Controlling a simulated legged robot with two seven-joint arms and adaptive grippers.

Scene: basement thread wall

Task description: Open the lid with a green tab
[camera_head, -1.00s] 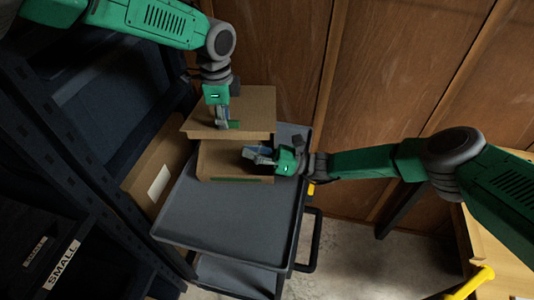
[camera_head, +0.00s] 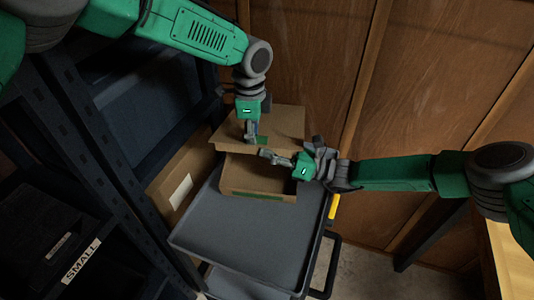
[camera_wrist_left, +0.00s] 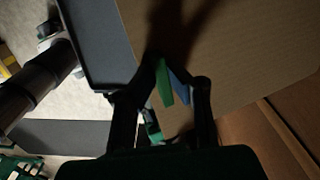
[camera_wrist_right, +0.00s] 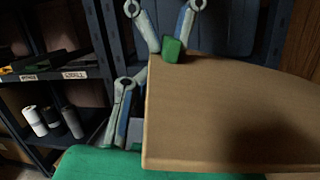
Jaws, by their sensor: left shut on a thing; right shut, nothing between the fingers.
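A cardboard box (camera_head: 240,179) stands at the far end of a grey cart. Its cardboard lid (camera_head: 287,121) is raised at the front, with a dark gap under its front edge. My left gripper (camera_head: 251,138) is shut on the green tab (camera_head: 264,139) at the lid's front edge. The tab shows between its fingers in the left wrist view (camera_wrist_left: 164,82). My right gripper (camera_head: 266,154) is shut and empty at the lid's front edge, right below the left gripper. The right wrist view shows its finger (camera_wrist_right: 123,110) beside the lid's edge; contact is unclear.
The grey cart's top (camera_head: 245,232) is bare in front of the box. A dark shelf rack (camera_head: 125,190) stands close on the left, with another cardboard box (camera_head: 180,185) beside the cart. A wooden wall (camera_head: 330,60) is behind.

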